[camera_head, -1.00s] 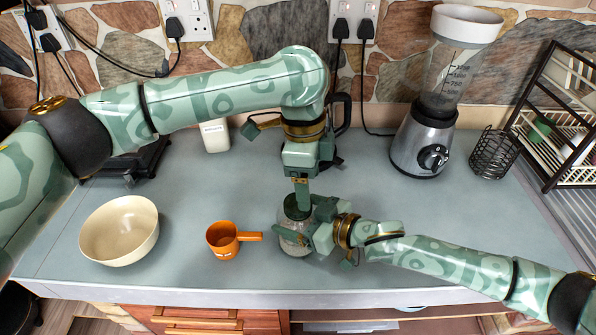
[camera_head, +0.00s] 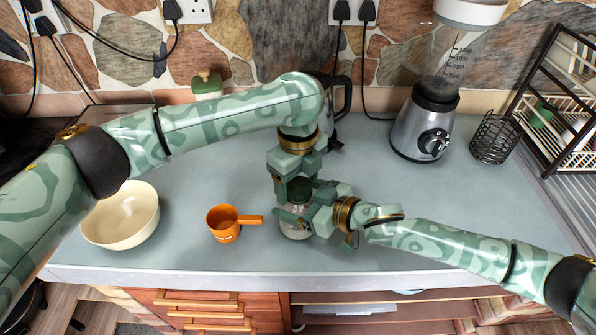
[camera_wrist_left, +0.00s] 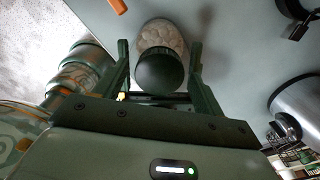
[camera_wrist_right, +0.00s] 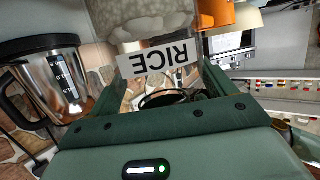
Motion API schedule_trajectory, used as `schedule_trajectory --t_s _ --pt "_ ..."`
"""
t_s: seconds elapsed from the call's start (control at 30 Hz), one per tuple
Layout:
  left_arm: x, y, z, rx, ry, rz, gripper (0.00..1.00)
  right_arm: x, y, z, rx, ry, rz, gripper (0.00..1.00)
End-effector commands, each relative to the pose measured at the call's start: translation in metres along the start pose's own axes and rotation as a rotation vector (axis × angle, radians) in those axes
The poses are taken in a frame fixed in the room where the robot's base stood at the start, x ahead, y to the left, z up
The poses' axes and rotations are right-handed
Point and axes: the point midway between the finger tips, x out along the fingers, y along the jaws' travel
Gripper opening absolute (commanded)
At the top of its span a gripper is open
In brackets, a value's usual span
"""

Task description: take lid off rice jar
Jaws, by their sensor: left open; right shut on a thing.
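The rice jar is clear glass with pale grains (camera_head: 294,231). It stands upright near the front of the counter. Its dark green lid (camera_head: 299,190) is on top, partly hidden by my grippers. My right gripper (camera_head: 300,219) is shut on the jar body from the right. The right wrist view shows the jar's white "RICE" label (camera_wrist_right: 160,58) between the fingers. My left gripper (camera_head: 296,188) is open above the jar. In the left wrist view its fingers (camera_wrist_left: 160,62) stand on either side of the round lid (camera_wrist_left: 160,71), with gaps showing.
An orange measuring cup (camera_head: 225,224) stands left of the jar, its handle pointing toward it. A cream bowl (camera_head: 121,217) is further left, partly behind my left arm. A blender (camera_head: 424,125), wire basket (camera_head: 493,142) and dish rack (camera_head: 562,125) stand at the right.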

Motion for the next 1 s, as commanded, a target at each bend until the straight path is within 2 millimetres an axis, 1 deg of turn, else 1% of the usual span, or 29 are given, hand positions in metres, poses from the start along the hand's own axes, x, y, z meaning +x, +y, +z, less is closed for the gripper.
schedule_trajectory --t_s 0.17,0.2,0.27,0.3,0.33,0.47,0.63,1.0 --pt "-0.0002 -0.0001 -0.0001 0.0 0.0 0.0 0.7 0.0001 -0.0001 -0.0004 0.001 0.001 0.0 0.19" --pt "-0.0002 -0.0001 0.0 0.0 0.0 0.0 0.59 0.0001 -0.0001 -0.0004 0.001 0.001 0.0 0.19" --pt "-0.0003 0.0 0.0 -0.001 0.0 0.0 0.42 0.0001 -0.0001 -0.0004 0.001 0.001 0.0 0.19" --pt "-0.0003 -0.0001 0.0 -0.001 0.0 0.0 0.31 0.0001 -0.0002 -0.0004 0.001 0.001 0.0 0.19" --pt "-0.0004 -0.0001 0.0 -0.001 0.0 0.0 0.25 0.0001 -0.0002 -0.0004 0.001 0.001 -0.001 0.19" --pt "-0.0007 -0.0002 0.0001 -0.039 -0.001 0.0 0.25 0.0001 -0.0003 -0.0004 0.001 0.001 -0.001 0.19" --pt "-0.0009 -0.0001 -0.0001 -0.26 0.0 0.0 0.25 0.0001 -0.0003 -0.0004 0.001 0.001 -0.001 0.19" --pt "-0.0007 -0.0001 -0.0004 -0.252 0.001 0.0 0.25 0.0001 -0.0004 -0.0004 0.001 0.001 -0.001 0.19"
